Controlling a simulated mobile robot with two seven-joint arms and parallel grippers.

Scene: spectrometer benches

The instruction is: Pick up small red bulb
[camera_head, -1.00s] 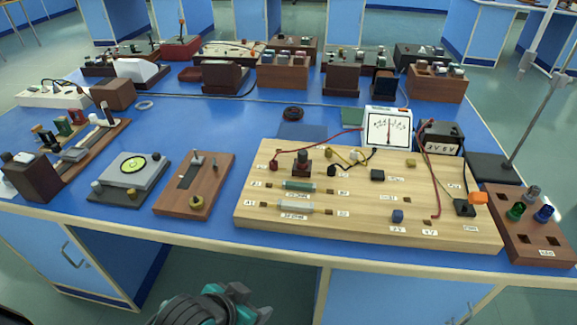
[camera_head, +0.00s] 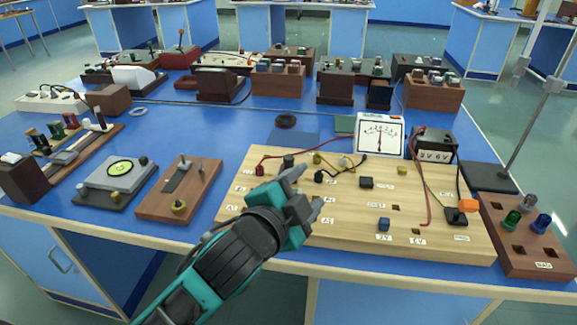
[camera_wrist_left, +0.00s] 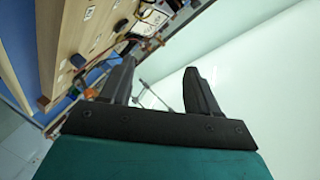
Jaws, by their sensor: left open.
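My left gripper (camera_head: 307,190) is open and empty over the left part of the wooden circuit board (camera_head: 455,225). Its two dark fingers also show apart in the left wrist view (camera_wrist_left: 160,80). I cannot make out a red bulb for certain. A dark lamp-like part (camera_head: 288,160) stands on the board just behind the gripper, with its lower part hidden. A small red terminal (camera_head: 260,170) is to its left. The brown rack at the right (camera_head: 540,262) holds a green bulb (camera_head: 512,218), a blue bulb (camera_head: 541,222) and a greyish one. My right gripper is not in view.
A white meter (camera_head: 380,135) and a black supply box (camera_head: 434,143) stand behind the board. A metal stand (camera_head: 535,110) rises at the right. A key board (camera_head: 180,188) and a grey instrument (camera_head: 113,180) lie to the left. Wires cross the board.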

